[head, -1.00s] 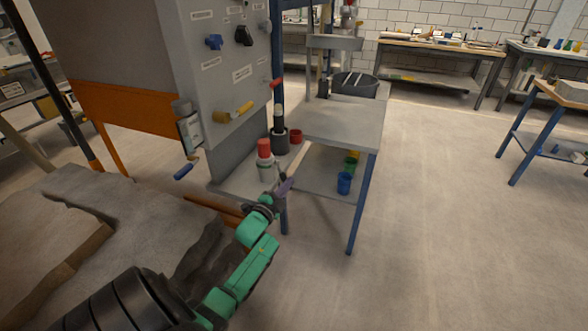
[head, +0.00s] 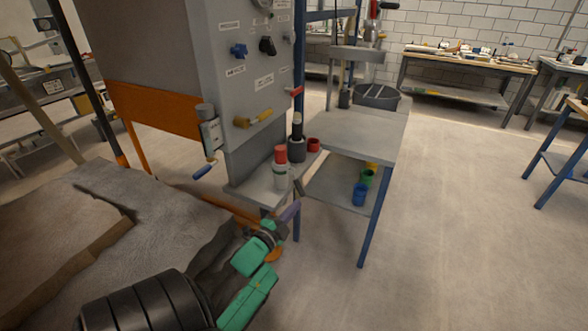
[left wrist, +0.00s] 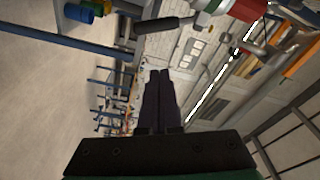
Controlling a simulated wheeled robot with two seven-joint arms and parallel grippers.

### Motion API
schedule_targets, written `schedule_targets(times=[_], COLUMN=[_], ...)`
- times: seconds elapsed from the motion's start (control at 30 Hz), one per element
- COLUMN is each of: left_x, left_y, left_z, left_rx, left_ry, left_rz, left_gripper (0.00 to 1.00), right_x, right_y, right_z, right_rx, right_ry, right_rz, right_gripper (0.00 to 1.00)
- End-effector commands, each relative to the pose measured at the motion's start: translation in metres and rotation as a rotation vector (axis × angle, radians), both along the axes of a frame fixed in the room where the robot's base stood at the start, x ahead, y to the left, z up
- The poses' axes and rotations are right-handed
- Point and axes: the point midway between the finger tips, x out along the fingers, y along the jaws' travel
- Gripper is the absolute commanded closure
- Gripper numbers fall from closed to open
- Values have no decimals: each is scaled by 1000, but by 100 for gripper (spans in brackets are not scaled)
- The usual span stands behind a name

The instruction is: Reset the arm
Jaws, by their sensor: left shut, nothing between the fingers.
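My left arm comes in from the bottom of the head view, with green links. Its gripper (head: 291,211) is in front of the lower shelf of the grey cabinet, near a white bottle with a red cap (head: 281,170). In the left wrist view the two dark fingers (left wrist: 160,78) lie together, shut and empty. The red-capped bottle appears close by at the top right of that view (left wrist: 240,8). My right gripper is in neither view.
Open floor lies to the right.

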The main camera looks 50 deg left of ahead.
Motion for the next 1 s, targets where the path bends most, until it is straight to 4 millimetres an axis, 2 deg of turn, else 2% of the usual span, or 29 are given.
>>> schedule_targets(times=[0.1,0.67,0.77,0.87,0.9,0.97,1.0], left_x=[-6,-6,-8,-20,-30,-50,-67], left_y=[-1,-2,-10,-29,-41,-59,-73], left_z=[0,-4,-39,-111,-146,-197,-229], left_rx=[0,-10,-87,-253,-330,-443,-514], left_ry=[-1,8,74,221,296,412,490], left_rz=[0,-1,-1,9,19,42,62], left_gripper=[100,100,100,100,100,100,100], right_x=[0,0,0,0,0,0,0], right_y=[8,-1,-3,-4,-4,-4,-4], right_z=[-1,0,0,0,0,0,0], right_rx=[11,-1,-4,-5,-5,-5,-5], right_ry=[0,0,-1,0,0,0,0], right_rz=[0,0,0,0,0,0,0], right_gripper=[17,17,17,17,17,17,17])
